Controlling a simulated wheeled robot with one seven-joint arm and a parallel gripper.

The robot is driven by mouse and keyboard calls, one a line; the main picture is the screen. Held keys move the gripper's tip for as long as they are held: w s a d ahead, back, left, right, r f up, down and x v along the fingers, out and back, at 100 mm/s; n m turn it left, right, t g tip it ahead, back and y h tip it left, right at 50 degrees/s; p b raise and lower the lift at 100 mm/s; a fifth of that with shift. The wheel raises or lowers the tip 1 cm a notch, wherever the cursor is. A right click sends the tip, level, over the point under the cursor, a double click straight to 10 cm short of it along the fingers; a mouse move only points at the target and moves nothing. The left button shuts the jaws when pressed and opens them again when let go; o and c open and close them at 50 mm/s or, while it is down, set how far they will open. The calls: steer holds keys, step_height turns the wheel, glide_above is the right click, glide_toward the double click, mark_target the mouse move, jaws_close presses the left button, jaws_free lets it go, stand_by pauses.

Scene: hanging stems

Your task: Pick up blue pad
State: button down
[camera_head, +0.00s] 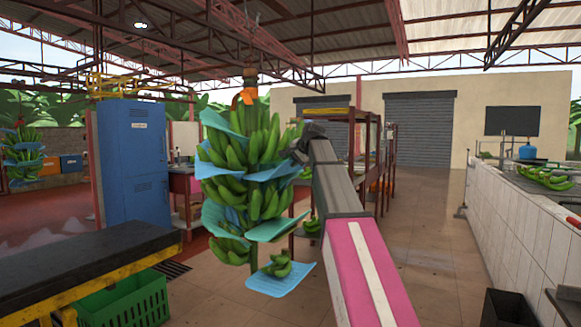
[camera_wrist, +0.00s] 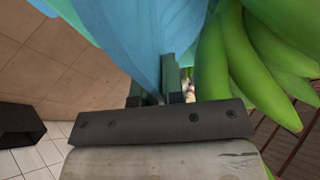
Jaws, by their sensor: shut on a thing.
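A green banana bunch hangs on a stem (camera_head: 249,85), with several blue pads between its layers. One blue pad (camera_head: 276,172) sticks out on the right of the bunch, just below my gripper (camera_head: 298,152). In the wrist view, my gripper (camera_wrist: 154,88) is shut on a blue pad (camera_wrist: 150,35), which spreads upward from between the two fingers. The head view does not show clearly which pad is held; the fingertips are partly hidden against the bunch. Green bananas (camera_wrist: 235,65) are close to the right of the fingers.
A lower pad (camera_head: 281,281) carries a few bananas under the bunch. A blue locker (camera_head: 132,155) and a dark table (camera_head: 85,262) with a green crate (camera_head: 125,300) are on the left. A tiled counter (camera_head: 505,205) runs along the right. Floor between is clear.

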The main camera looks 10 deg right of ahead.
steer(key=shift+r, duration=0.4)
steer(key=shift+s+d+r, duration=0.1)
steer(key=shift+s+r, duration=0.1)
steer(key=s+d, duration=0.4)
steer(key=s, duration=0.5)
steer(key=s+d, duration=0.4)
steer(key=s, duration=0.6)
steer(key=s+d, duration=0.4)
steer(key=s, duration=0.6)
steer(key=shift+d, duration=0.35)
steer(key=shift+r, duration=0.4)
steer(key=s+d, duration=1)
steer(key=d, duration=0.3)
steer(key=shift+d, duration=0.4)
